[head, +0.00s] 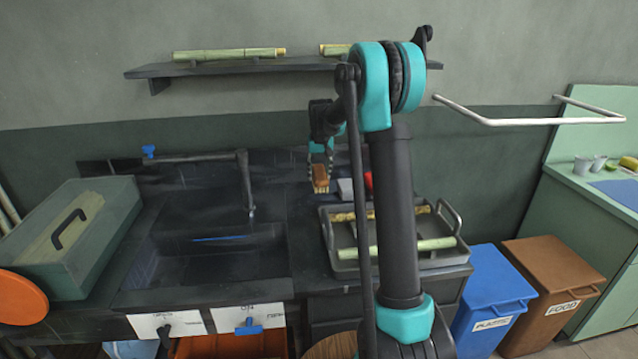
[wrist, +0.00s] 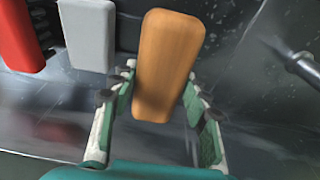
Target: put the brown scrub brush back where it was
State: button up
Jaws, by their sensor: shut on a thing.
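The brown scrub brush (head: 320,179) is between the fingers of my gripper (head: 320,160), over the dark counter to the right of the sink. In the head view its brown block is on top and pale bristles show below. In the wrist view the brush (wrist: 165,65) is an orange-brown block gripped between the two fingers of my gripper (wrist: 158,110). Its bristles are hidden there. I cannot tell whether the bristles touch the counter.
A grey block (wrist: 88,35) and a red block (wrist: 20,35) stand beside the brush. The sink (head: 215,262) and its tap (head: 246,180) are to the left. A grey tray (head: 345,268) with cane pieces stands in front on the right. A shelf (head: 240,66) is above.

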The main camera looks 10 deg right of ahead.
aim_at(320, 174)
jog(key=shift+f, duration=1.8)
jog(key=shift+f, duration=0.6)
jog(key=o, duration=1.1)
jog(key=r, duration=0.4)
jog(key=s+r, duration=0.1)
jog(key=r, duration=0.3)
jog(key=s+r, duration=0.1)
jog(key=r, duration=0.4)
